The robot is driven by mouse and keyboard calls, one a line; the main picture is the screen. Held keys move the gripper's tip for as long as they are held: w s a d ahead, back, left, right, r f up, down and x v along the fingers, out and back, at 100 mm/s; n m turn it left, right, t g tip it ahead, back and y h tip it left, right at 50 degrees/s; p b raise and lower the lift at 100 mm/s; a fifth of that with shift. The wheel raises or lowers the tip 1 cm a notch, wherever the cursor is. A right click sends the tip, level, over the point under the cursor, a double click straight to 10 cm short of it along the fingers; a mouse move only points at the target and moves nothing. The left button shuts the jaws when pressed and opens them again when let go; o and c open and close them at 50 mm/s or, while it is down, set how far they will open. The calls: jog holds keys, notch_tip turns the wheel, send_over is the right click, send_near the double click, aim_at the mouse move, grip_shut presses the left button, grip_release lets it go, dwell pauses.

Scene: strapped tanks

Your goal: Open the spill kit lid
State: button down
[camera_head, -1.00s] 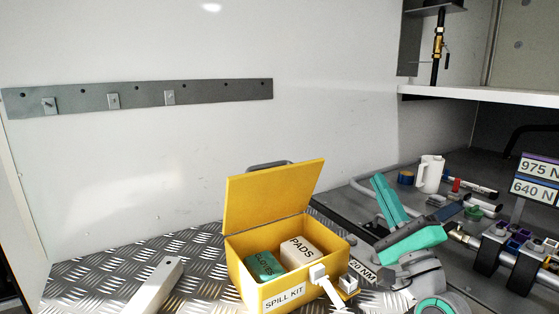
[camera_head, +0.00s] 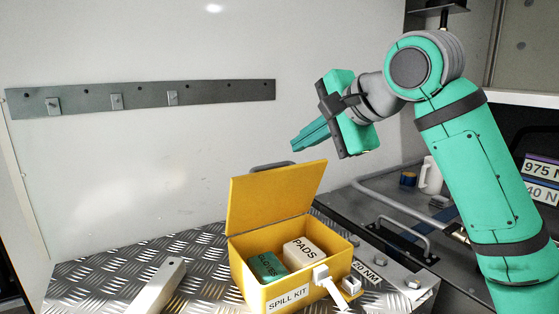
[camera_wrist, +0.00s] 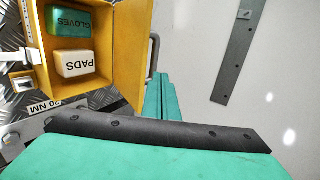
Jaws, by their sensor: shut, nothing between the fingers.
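The yellow spill kit box (camera_head: 313,279) stands on the tread-plate surface. Its lid (camera_head: 275,198) stands up at the back, tilted a little backward, with a grey handle (camera_head: 272,167) at its top edge. Inside the box lie a green GLOVES pack (camera_head: 267,267) and a white PADS pack (camera_head: 304,252). My gripper (camera_head: 297,146) is raised above and right of the lid, apart from it, shut and empty. In the wrist view the open box (camera_wrist: 100,92) is at upper left, and my shut fingers (camera_wrist: 158,98) point up beside the lid handle (camera_wrist: 153,55).
A white latch piece (camera_head: 322,276) hangs at the box's front. A pale bar (camera_head: 157,288) lies on the tread plate (camera_head: 95,268) to the left. A hook rail (camera_head: 140,97) is on the wall. A white jug (camera_head: 430,176) stands at right. The air left of the lid is free.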

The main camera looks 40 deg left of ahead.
aim_at(275, 166)
jog(key=shift+h, duration=0.8)
jog(key=x, duration=0.8)
jog(key=shift+s+a+f, duration=0.2)
jog(key=shift+s+a, duration=0.05)
jog(key=shift+a, duration=0.15)
jog(key=shift+w, duration=0.1)
